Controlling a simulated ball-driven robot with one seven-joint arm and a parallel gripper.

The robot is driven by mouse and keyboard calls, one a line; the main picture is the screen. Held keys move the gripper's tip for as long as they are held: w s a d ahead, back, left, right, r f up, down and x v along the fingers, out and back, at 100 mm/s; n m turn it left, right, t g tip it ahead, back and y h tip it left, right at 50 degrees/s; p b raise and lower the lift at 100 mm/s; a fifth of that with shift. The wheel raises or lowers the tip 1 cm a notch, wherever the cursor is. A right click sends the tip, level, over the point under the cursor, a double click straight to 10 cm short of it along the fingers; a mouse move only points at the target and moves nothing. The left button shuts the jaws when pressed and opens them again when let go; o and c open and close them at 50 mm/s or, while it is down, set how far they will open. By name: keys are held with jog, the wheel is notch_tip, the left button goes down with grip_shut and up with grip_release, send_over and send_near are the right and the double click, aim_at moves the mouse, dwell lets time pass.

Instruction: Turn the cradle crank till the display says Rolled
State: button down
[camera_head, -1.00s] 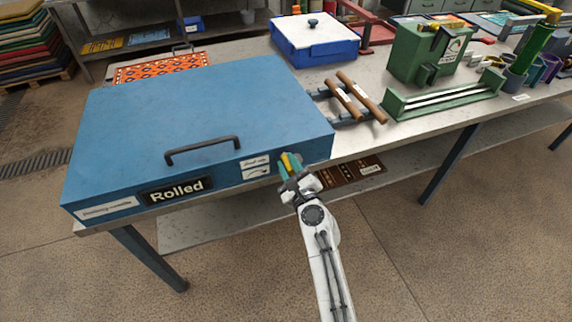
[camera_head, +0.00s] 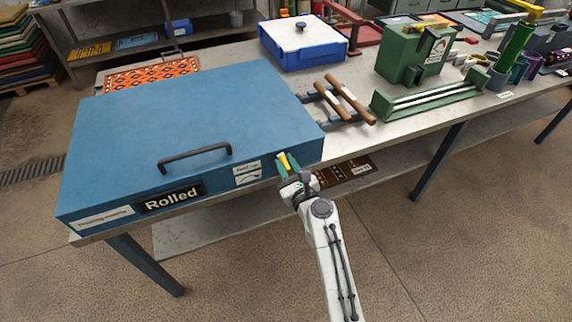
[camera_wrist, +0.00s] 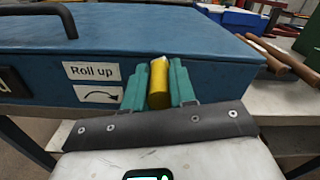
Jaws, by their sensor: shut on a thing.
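The blue cradle box (camera_head: 190,110) sits on the bench, its lid closed with a dark handle on top. The display (camera_head: 170,197) on its front reads "Rolled". The yellow crank knob (camera_wrist: 159,84) is at the right of the front face, beside the "Roll up" label (camera_wrist: 92,71) and an arrow label (camera_wrist: 99,94). My gripper (camera_head: 288,164) is shut on the yellow knob, with a green finger on each side of it. The crank's arm behind the knob is hidden.
Two wooden-handled rollers (camera_head: 345,98) lie right of the box. A blue bin with a white lid (camera_head: 303,42), a green machine (camera_head: 412,52) and a green rack (camera_head: 430,97) stand farther along the bench. An orange patterned rug (camera_head: 150,76) lies behind the box. The floor in front is clear.

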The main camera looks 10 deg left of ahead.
jog(key=shift+d, duration=0.15)
jog(key=c, duration=1.1)
grip_release()
jog(key=shift+w+f, duration=0.1)
jog(key=shift+o, duration=0.9)
jog(key=p+v, duration=0.2)
jog(key=v, duration=0.9)
